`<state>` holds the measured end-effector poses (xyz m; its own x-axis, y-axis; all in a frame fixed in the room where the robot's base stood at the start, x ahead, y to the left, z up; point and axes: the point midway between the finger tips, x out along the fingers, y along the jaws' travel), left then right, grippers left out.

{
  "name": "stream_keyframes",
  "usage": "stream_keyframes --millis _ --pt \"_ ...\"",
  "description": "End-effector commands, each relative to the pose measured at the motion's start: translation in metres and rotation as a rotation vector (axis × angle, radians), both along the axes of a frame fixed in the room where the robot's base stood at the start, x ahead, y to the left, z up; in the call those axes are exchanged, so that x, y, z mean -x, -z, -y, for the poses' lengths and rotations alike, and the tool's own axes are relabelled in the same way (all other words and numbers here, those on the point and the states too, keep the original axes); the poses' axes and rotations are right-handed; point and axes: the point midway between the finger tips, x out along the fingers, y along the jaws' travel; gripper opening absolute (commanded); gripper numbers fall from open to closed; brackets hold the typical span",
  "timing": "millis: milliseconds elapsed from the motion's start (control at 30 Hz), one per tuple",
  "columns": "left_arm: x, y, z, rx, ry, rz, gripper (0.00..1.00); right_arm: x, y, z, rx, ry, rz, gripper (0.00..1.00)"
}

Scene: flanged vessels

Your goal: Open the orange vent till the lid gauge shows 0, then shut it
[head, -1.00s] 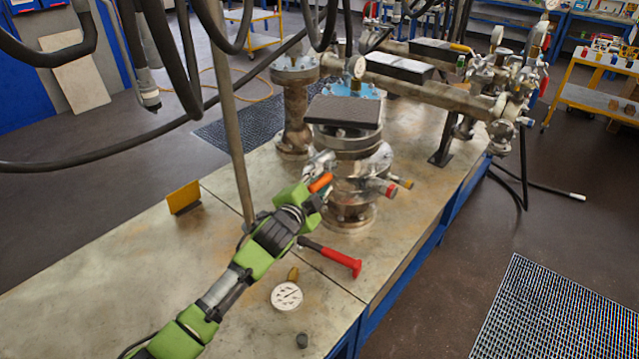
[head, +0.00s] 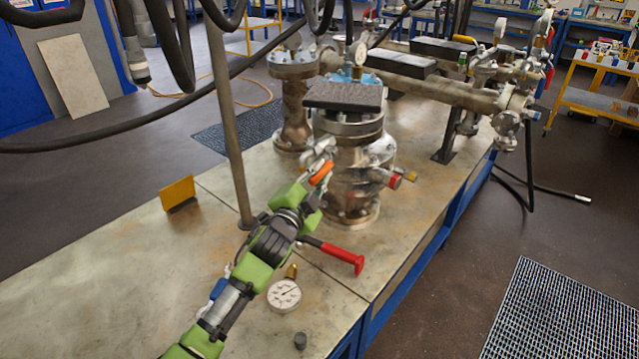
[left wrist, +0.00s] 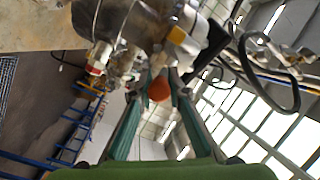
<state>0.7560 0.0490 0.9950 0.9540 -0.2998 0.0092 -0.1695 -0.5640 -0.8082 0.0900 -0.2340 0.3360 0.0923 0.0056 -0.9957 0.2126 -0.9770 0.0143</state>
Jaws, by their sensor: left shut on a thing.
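The flanged vessel (head: 352,190) stands on the bench with a dark flat plate (head: 345,94) above its upper flange. A small round gauge (head: 361,54) shows at the top behind the plate; its needle is too small to read. The orange vent handle (head: 321,173) is on the vessel's left side. My left gripper (head: 315,180) is shut on it. In the left wrist view the orange handle (left wrist: 158,89) sits between the two fingertips, with the metal fittings just beyond. My right gripper is not in view.
A vertical pole (head: 228,130) rises left of the vessel.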

Motion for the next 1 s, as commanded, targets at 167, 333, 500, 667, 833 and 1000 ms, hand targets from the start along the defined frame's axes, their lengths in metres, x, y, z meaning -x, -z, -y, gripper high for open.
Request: stream_keyframes --millis 167,333,500,667,833,1000 --pt "0.0 0.002 0.0 0.007 0.0 0.01 0.0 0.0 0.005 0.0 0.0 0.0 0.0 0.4" --pt "0.0 0.001 0.0 0.007 0.0 0.01 0.0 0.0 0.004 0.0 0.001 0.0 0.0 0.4" --pt "0.0 0.001 0.0 0.007 0.0 0.009 0.33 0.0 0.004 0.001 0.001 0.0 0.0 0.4" --pt "0.0 0.001 0.0 0.006 0.0 0.009 0.33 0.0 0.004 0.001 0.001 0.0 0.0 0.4" --pt "0.001 0.001 0.0 0.006 0.0 0.009 0.33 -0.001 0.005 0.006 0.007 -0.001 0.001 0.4" --pt "0.013 0.002 -0.005 0.006 -0.001 0.009 0.33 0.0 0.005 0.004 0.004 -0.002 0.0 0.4"
